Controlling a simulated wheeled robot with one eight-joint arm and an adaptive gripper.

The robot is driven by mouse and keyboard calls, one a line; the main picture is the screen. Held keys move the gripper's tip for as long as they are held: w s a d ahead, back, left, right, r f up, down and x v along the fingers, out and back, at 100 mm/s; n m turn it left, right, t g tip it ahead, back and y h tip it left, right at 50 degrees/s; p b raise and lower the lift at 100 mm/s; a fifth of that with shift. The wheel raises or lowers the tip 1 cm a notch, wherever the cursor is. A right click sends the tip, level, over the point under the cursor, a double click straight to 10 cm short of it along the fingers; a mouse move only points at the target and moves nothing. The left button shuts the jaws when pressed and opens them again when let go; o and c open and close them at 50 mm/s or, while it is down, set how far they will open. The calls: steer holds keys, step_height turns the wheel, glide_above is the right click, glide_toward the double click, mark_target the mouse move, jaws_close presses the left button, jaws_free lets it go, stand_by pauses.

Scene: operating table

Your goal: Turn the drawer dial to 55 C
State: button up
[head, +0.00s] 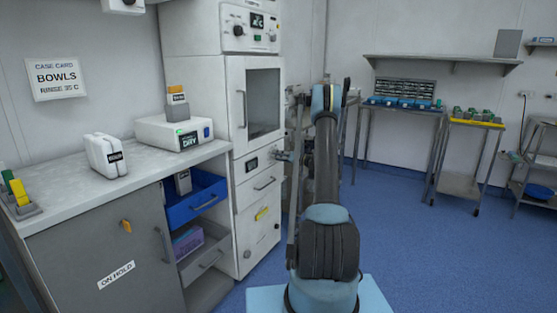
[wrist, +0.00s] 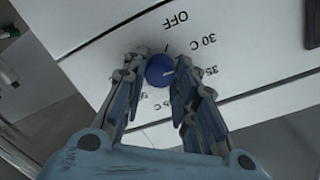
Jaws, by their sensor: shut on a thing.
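The blue drawer dial (wrist: 159,70) is in the middle of the wrist view, on a white panel. OFF and 30 C are printed above and right of it, with 35 (wrist: 210,71) at its right; lower marks are mostly hidden by my fingers. A pale pointer mark on the dial faces right, roughly toward 35. My gripper (wrist: 155,72) is shut on the dial, one finger on each side. In the head view my gripper (head: 283,156) is at the right edge of the white cabinet's drawer front (head: 252,163), and the dial cannot be made out there.
The tall white cabinet (head: 233,110) has a glass door above and more drawers below. Left of it, a counter (head: 70,188) holds a DRY box (head: 172,133), with an open blue drawer (head: 190,203) beneath. A card reads BOWLS RINSE 35 C (head: 56,79).

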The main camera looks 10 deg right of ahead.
steer(key=shift+d+f+n+y, duration=0.1)
steer(key=shift+n+y, duration=0.15)
steer(key=shift+n, duration=5.7)
steer(key=shift+f+n+y, duration=0.15)
steer(key=shift+n+y, duration=0.05)
steer(key=shift+n, duration=5.7)
steer(key=shift+d+f+n+y, duration=0.1)
steer(key=shift+n+y, duration=0.15)
steer(key=shift+n, duration=5.7)
steer(key=o, duration=1)
steer(key=shift+o, duration=0.2)
steer(key=shift+a, duration=0.15)
